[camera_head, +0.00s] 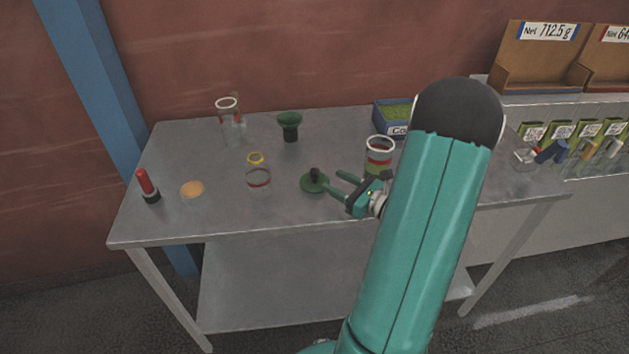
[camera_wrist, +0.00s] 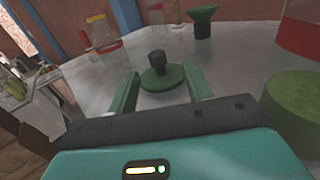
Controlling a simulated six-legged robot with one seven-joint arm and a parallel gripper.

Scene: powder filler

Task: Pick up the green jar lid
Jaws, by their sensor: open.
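The green jar lid (camera_head: 312,185) lies on the grey metal table, a flat green disc with a dark upright knob on top. In the wrist view the lid (camera_wrist: 162,77) sits ahead of my gripper, around the middle between the fingers. My gripper (camera_head: 340,185) is open and empty, low over the table just right of the lid. Its two green fingers (camera_wrist: 162,84) show on either side of the lid in the wrist view. I cannot tell whether either finger touches the lid.
The metal table (camera_head: 225,215) also holds a green funnel (camera_head: 289,125), a jar with a red band (camera_head: 379,155), a clear jar (camera_head: 258,177), a tall glass vessel (camera_head: 228,115), an orange disc (camera_head: 192,188) and a red-capped item (camera_head: 147,186). A blue box (camera_head: 391,117) stands behind.

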